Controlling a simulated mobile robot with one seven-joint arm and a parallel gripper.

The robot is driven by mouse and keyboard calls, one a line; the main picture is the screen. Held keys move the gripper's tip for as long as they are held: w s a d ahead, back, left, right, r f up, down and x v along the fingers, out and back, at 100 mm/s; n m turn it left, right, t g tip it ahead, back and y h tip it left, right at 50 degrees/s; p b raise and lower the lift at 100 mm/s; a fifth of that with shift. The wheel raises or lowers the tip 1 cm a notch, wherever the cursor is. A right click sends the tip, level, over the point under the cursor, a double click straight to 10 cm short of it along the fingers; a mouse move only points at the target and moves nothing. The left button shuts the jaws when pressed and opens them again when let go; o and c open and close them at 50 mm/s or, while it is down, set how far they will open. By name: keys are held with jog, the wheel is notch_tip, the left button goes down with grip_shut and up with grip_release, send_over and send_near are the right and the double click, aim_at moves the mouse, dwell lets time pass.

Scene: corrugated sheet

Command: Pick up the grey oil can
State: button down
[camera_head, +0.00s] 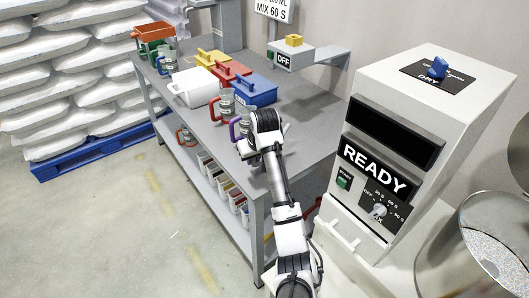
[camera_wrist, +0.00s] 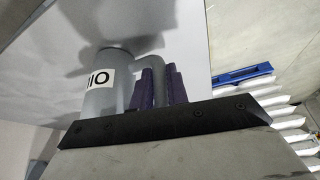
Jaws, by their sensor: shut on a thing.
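The grey oil can (camera_wrist: 99,98) stands out in the wrist view, with a white label whose letters appear upside down. Its grey curved handle passes between the purple fingers of my gripper (camera_wrist: 162,80). My gripper is shut on that handle. In the head view my gripper (camera_head: 238,132) is at the front edge of the workbench, and the can (camera_head: 244,121) is mostly hidden behind my wrist. The can is at or very close to the bench surface; I cannot tell whether they touch.
The grey workbench (camera_head: 293,135) carries a red-handled jug (camera_head: 226,101), a white container (camera_head: 195,87), and blue (camera_head: 257,92), red (camera_head: 230,73) and yellow (camera_head: 211,58) bins. A machine reading READY (camera_head: 372,168) stands to the right. Sacks are stacked on a blue pallet (camera_head: 95,150) at left.

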jog(key=shift+r, duration=0.2)
notch_tip(320, 180, up, 19)
jog(key=shift+s+r, duration=0.15)
jog(key=shift+r, duration=0.05)
dwell(1.2)
